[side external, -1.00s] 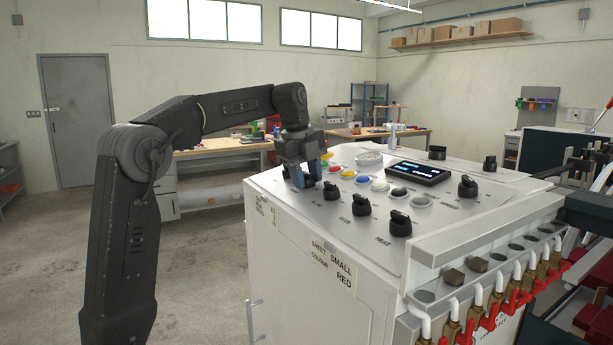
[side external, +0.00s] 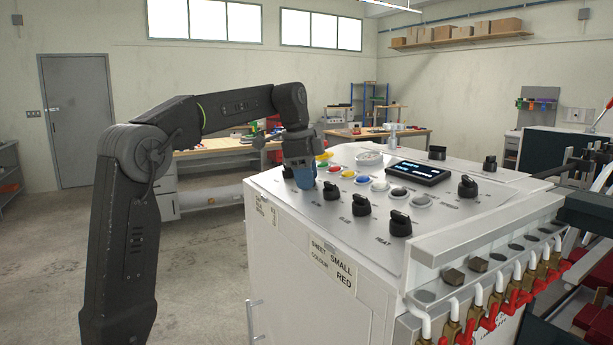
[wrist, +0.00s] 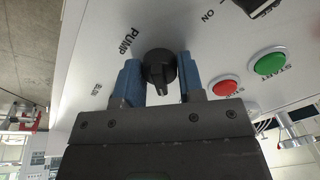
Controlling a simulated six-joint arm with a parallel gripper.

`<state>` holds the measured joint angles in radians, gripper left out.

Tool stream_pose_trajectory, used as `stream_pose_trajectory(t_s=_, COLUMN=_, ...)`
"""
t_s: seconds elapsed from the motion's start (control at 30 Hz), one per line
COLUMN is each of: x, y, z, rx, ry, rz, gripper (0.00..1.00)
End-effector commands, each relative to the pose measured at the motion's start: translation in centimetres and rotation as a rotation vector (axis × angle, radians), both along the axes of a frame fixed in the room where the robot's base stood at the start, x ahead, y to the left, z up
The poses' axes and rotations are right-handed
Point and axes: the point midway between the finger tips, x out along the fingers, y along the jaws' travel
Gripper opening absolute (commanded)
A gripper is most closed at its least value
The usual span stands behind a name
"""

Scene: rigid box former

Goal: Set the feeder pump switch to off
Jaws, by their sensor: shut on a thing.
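The pump switch (wrist: 158,68) is a round black knob with a raised grip on the white panel, beside the printed word PUMP in the wrist view. My gripper (wrist: 158,82) has its two blue fingers on either side of the knob, shut on it. In the side view my gripper (side external: 304,180) points down at the left end of the panel, and its fingers hide the knob there. Small lettering left of the knob is too blurred to read, so the set position cannot be told.
A red button (wrist: 225,86) and a green START button (wrist: 269,64) lie right of the knob. Several other black knobs, such as the HEAT knob (side external: 399,223), stand on the panel, with a dark display (side external: 418,172) behind. Red-handled valves (side external: 489,318) line the front right edge.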

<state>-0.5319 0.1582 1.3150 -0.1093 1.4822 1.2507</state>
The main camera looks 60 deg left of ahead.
Motion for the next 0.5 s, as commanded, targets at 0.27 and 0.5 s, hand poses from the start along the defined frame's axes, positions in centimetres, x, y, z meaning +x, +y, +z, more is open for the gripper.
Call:
stream_pose_trajectory(t_s=0.27, x=-0.03, y=0.05, z=-0.01, rx=-0.054, ry=0.001, rz=0.258, gripper=0.12)
stream_pose_trajectory(t_s=0.5, x=-0.04, y=0.05, z=-0.01, rx=-0.100, ry=0.001, rz=0.460, gripper=0.12)
